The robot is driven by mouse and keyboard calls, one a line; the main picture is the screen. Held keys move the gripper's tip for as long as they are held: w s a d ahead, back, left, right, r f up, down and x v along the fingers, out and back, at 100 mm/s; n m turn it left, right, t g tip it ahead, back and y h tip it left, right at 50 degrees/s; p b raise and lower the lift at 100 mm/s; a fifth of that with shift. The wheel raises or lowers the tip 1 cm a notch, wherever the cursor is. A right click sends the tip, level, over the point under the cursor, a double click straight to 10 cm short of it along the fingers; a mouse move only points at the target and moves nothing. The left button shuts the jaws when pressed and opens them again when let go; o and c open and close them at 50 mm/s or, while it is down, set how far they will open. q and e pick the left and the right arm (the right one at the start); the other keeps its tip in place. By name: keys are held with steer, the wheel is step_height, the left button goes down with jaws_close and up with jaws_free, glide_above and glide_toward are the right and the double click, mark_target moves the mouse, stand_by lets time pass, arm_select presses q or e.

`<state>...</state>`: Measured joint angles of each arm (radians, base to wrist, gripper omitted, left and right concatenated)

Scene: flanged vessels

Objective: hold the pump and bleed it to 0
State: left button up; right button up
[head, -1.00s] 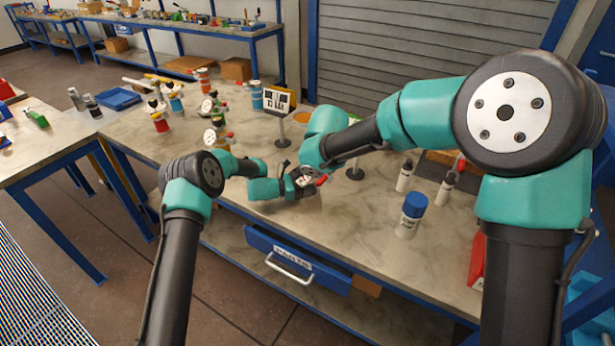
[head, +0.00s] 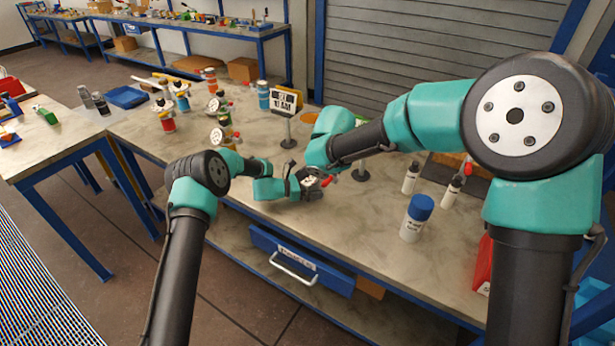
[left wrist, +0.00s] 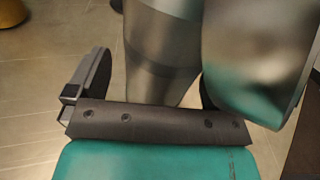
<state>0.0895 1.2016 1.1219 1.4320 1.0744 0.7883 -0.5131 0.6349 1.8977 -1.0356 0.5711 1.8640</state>
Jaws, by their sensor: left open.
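My left gripper (head: 311,184) is low over the middle of the bench in the head view, at the end of a teal wrist. It is open; its palm and one dark finger (left wrist: 88,82) show in the left wrist view. A small pale-and-dark piece with a red part (head: 327,181) is at its fingers; it may be the pump, but I cannot tell. My right arm's teal wrist (head: 325,150) comes down just behind my left gripper, and its fingers are hidden there. In the left wrist view, large grey and teal rounded bodies fill the space beyond my fingers.
Several vessels (head: 165,118) and gauge-topped units (head: 217,134) stand at the bench's left. A sign on a stand (head: 285,101) stands behind my grippers. A blue-capped bottle (head: 415,218) and two slim bottles (head: 410,177) are at right. The bench front is clear above a blue drawer (head: 290,262).

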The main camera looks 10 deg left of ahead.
arm_select(q)
steer(key=v, duration=1.2)
stand_by(0.3)
